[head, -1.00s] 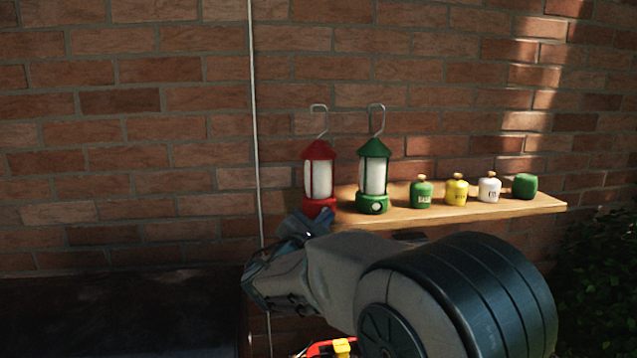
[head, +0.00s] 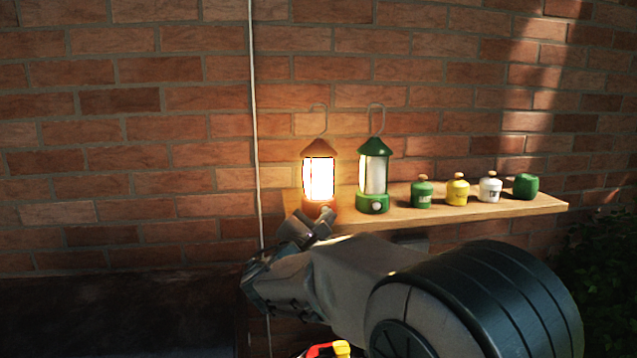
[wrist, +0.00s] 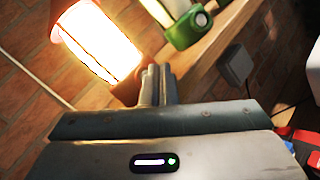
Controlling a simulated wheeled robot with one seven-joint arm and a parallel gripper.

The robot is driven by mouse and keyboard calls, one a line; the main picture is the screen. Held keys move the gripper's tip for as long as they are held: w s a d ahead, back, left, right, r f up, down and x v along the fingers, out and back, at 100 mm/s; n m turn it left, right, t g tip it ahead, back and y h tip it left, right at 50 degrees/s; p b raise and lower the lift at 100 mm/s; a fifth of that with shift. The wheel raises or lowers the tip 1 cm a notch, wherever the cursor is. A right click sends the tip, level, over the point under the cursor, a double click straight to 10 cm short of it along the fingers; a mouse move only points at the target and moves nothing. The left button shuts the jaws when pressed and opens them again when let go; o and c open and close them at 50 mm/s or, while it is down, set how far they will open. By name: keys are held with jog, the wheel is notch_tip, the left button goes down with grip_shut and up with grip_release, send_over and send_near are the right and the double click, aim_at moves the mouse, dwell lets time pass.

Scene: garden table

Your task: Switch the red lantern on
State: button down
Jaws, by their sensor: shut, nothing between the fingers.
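The red lantern (head: 319,179) stands at the left end of the wooden shelf (head: 470,211) and glows brightly, its body washed to orange. It also shows lit in the wrist view (wrist: 103,42). My gripper (head: 327,215) is shut and empty, its fingertips at the front of the lantern's base. In the wrist view the shut fingers (wrist: 158,72) reach the base and hide the switch. I cannot tell whether they touch it. The green lantern (head: 373,177) stands upright just to the right, unlit, with a pale round knob on its base.
Right of the lanterns stand a green canister (head: 422,192), a yellow one (head: 457,190), a white one (head: 490,188) and a dark green rounded block (head: 525,186). A brick wall (head: 130,130) rises behind. A grey box (wrist: 236,64) is on the wall below the shelf.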

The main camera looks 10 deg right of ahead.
jog(key=s+b, duration=0.2)
jog(key=s, duration=0.4)
jog(key=shift+d, duration=0.45)
